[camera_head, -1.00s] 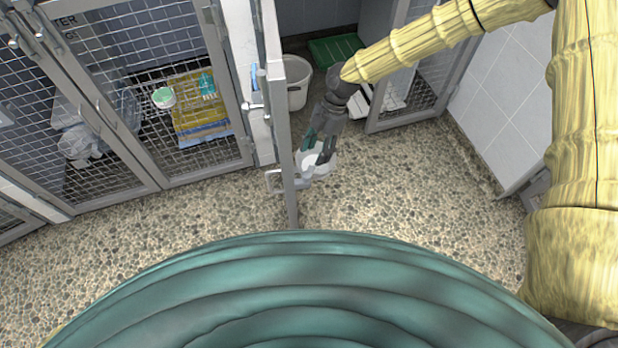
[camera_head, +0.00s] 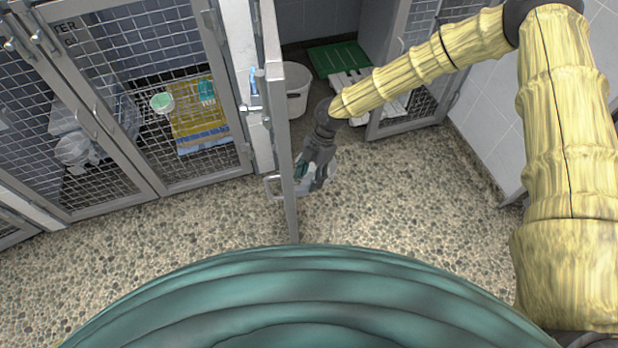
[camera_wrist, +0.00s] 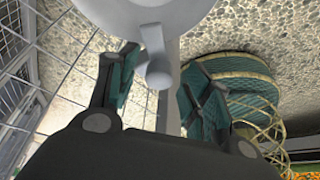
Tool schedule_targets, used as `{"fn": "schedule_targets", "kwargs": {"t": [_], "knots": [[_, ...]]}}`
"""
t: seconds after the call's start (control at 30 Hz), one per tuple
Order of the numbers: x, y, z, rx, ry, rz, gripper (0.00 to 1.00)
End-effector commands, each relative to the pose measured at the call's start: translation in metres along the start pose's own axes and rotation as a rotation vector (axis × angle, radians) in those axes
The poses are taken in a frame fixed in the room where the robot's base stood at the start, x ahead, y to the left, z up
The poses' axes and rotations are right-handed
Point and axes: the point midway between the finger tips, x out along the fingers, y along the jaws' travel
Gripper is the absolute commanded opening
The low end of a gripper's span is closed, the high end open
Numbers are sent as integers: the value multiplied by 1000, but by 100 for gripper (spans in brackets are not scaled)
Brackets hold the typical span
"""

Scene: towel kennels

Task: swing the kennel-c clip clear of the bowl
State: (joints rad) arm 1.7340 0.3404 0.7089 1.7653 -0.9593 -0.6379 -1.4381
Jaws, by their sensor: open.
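In the wrist view, the pale grey clip (camera_wrist: 154,42) is a short lever with a rounded knob at its end. It lies across the lower rim of the grey bowl (camera_wrist: 108,12) at the top of the picture. My gripper (camera_wrist: 163,68) is open, with its teal-padded fingers on either side of the knob and a visible gap to each. I cannot tell whether the knob is at the same depth as the pads. In the head view, my gripper (camera_head: 306,170) is beside the kennel door seen edge-on (camera_head: 287,130) and hides most of the bowl.
A white bucket (camera_head: 297,100) stands behind the door. A green mat (camera_head: 338,58) and a white slatted piece lie in the open kennel. Closed mesh doors (camera_head: 130,90) front the kennels on the left, with yellow and blue towels (camera_head: 195,118) inside. The pebbled floor (camera_head: 400,190) is clear.

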Motion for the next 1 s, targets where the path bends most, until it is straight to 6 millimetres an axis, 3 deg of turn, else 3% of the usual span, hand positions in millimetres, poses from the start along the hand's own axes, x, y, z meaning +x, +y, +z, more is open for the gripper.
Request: {"fn": "schedule_targets", "kwargs": {"t": [0.37,0.6,1.0], "knots": [[4,0,0,-1,0,0,49],[4,0,0,0,0,0,6],[3,-1,-1,38,1,15,3]]}}
